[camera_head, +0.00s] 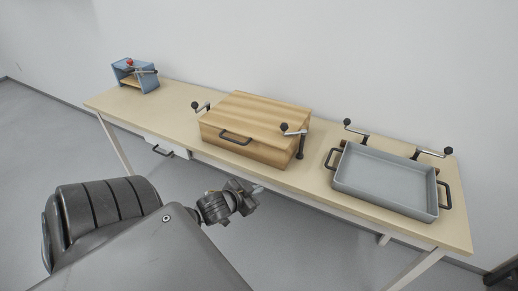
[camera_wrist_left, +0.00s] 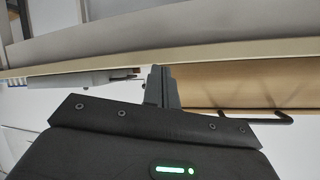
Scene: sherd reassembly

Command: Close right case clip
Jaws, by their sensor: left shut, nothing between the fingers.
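The wooden case (camera_head: 256,118) stands mid-table with its lid down and a black front handle (camera_head: 236,138). Its right clip (camera_head: 295,132) is a metal lever with a black knob at the right side, above a dark upright piece; whether it is latched I cannot tell. The left clip (camera_head: 201,106) has a similar knobbed lever. My left gripper (camera_head: 258,189) is in front of the table, below and apart from the case, with its fingers shut and empty. The left wrist view shows the fingers (camera_wrist_left: 163,86) and the case (camera_wrist_left: 235,85). My right gripper is not in view.
A grey tray (camera_head: 385,180) with side handles and two knobbed levers behind it stands at the right. A blue frame device (camera_head: 136,76) stands at the far left. A white drawer (camera_head: 166,147) hangs under the tabletop. The front table edge lies between my gripper and the case.

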